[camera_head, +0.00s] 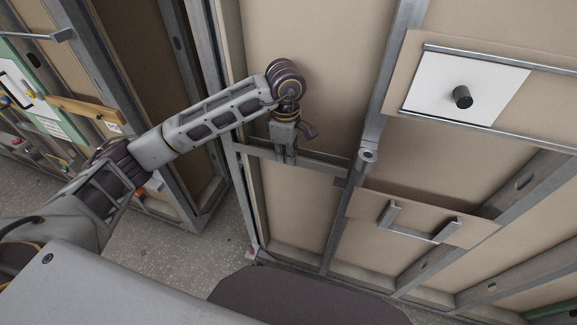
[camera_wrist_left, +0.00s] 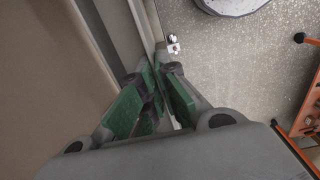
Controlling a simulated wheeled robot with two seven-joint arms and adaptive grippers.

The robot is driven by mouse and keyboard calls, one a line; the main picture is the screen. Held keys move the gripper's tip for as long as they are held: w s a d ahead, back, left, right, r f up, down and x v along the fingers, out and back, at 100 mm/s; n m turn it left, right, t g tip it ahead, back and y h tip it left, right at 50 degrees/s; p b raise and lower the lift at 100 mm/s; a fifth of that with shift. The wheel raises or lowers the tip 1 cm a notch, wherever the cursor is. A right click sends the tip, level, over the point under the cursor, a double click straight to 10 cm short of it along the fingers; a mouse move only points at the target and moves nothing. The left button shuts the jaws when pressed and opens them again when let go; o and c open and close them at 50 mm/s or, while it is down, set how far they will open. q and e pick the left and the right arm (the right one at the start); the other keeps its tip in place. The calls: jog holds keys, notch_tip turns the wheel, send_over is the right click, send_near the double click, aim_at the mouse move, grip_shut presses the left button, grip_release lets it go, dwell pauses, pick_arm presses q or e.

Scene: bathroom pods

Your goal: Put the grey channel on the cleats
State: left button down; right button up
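My left gripper (camera_head: 285,155) points down in front of the tan wall panel, at a grey horizontal metal member (camera_head: 325,168). I cannot tell whether it touches this member. In the left wrist view its green-padded fingers (camera_wrist_left: 160,80) are close together beside a grey metal edge; nothing clearly shows between them. Two short grey upright pieces, which look like the cleats (camera_head: 389,214), stand on a tan board at the right, with a thin grey bar (camera_head: 408,235) between their lower ends. I cannot make out which grey piece is the channel. My right gripper is out of view.
A white plate with a black knob (camera_head: 462,97) sits between two metal rails at upper right. A metal stud (camera_head: 376,120) with a round fitting stands between my left gripper and the boards. Another framed pod (camera_head: 150,70) is at left. Speckled floor (camera_head: 165,255) lies below.

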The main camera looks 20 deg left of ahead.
pick_arm(q)
jog(key=shift+w+r, duration=0.1)
jog(key=shift+w, duration=0.65)
jog(key=shift+f+p, duration=0.45)
jog(key=shift+f, duration=1.15)
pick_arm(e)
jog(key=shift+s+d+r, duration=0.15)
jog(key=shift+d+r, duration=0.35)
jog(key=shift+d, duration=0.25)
pick_arm(q)
notch_tip(320, 180, down, 4)
jog(key=shift+w+r+p, duration=0.1)
jog(key=shift+p, duration=0.55)
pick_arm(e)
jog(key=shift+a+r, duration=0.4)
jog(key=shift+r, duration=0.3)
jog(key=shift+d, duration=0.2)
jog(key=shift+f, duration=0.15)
